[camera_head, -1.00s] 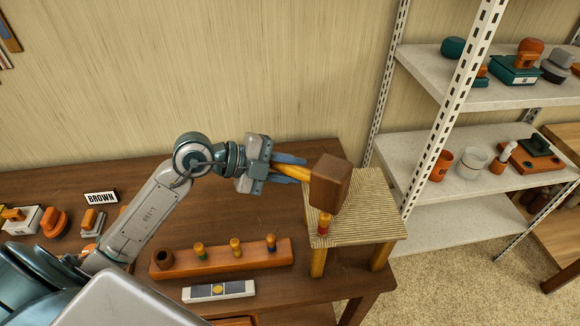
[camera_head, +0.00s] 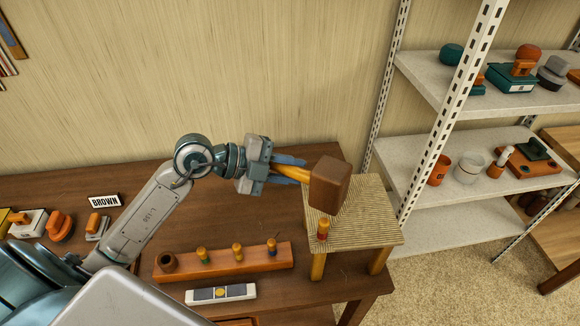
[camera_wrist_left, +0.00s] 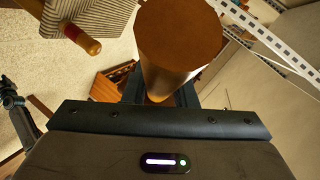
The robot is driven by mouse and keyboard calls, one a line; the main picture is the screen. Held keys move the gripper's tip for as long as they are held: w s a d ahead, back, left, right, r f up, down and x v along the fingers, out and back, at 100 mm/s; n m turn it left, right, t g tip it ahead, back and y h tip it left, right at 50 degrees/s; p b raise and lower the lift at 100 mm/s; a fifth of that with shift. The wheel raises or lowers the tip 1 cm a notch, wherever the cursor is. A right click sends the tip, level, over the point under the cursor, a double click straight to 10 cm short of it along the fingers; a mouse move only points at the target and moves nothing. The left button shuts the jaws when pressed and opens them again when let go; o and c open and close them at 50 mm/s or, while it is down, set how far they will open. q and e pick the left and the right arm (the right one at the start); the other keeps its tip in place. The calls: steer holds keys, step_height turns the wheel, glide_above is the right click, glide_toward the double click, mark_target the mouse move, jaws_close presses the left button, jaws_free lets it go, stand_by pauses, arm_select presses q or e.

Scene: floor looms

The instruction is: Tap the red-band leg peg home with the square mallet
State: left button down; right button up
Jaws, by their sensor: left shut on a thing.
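My left gripper (camera_head: 284,168) is shut on the orange handle of the mallet (camera_head: 331,185), which has a brown, blocky head. In the left wrist view the mallet head (camera_wrist_left: 178,38) shows a round end face and fills the upper middle. The red-band leg peg (camera_head: 323,230) stands upright at the near-left corner of the stool (camera_head: 362,225), which has a woven seat and wooden legs. The mallet head is above the peg in the head view, with a small gap. The peg also shows in the left wrist view (camera_wrist_left: 84,40), left of the head.
A wooden rack (camera_head: 222,263) with several banded pegs lies on the brown table (camera_head: 130,195). In front is a white strip (camera_head: 220,293) with a yellow dot. A BROWN sign (camera_head: 104,200) stands at left. Metal shelves (camera_head: 450,170) holding cups and boxes stand at right.

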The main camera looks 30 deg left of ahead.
arm_select(q)
steer(key=shift+s+f, duration=0.1)
step_height(320, 180, down, 3)
steer(key=shift+f+p, duration=0.2)
steer(key=shift+p, duration=0.4)
steer(key=shift+r, duration=0.1)
steer(key=shift+r, duration=2.4)
